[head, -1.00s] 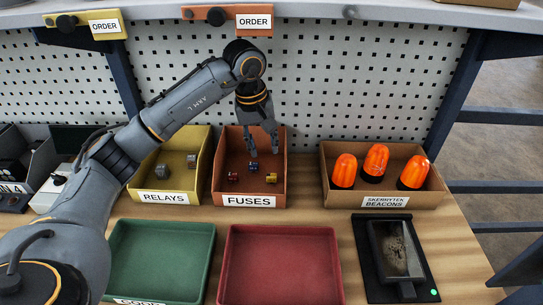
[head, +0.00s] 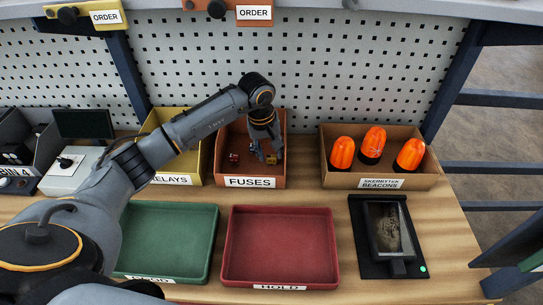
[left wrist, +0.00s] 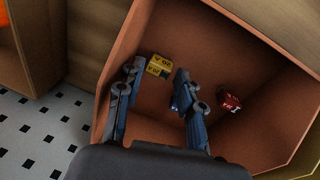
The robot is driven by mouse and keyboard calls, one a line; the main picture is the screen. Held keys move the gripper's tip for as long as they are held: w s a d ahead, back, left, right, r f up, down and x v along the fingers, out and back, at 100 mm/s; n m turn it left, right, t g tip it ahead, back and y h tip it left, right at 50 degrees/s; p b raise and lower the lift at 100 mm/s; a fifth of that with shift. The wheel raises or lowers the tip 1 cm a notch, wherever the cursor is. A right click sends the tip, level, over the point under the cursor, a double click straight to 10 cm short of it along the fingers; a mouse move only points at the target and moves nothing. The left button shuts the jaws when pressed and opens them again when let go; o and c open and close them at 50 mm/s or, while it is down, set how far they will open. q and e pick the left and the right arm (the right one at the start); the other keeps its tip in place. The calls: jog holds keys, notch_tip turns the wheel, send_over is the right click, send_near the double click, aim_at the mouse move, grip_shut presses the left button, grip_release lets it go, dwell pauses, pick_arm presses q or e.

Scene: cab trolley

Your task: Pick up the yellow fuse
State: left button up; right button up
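The yellow fuse (head: 271,159) lies on the floor of the orange-brown FUSES bin (head: 250,182). In the left wrist view, the yellow fuse (left wrist: 158,66) shows beyond and between the fingertips, with dark markings on it. My left gripper (head: 264,152) reaches down into the bin; in the left wrist view the gripper (left wrist: 160,72) is open, with its fingers to either side of the fuse. I cannot tell whether they touch it. A red fuse (left wrist: 229,101) lies apart to the right in that view. My right gripper is not in view.
The yellow RELAYS bin (head: 198,160) stands left of the FUSES bin, partly behind my arm. A bin of orange beacons (head: 380,180) stands right. Green (head: 165,240) and red (head: 280,245) empty trays and a black device (head: 388,235) lie in front. A perforated wall (head: 350,70) stands behind.

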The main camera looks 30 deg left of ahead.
pick_arm(q)
jog(key=shift+w+d+f, duration=0.1)
jog(key=shift+w+f, duration=0.1)
jog(key=shift+f, duration=0.85)
jog(key=c, duration=0.6)
jog(key=shift+o, duration=0.2)
jog(key=shift+r, duration=0.1)
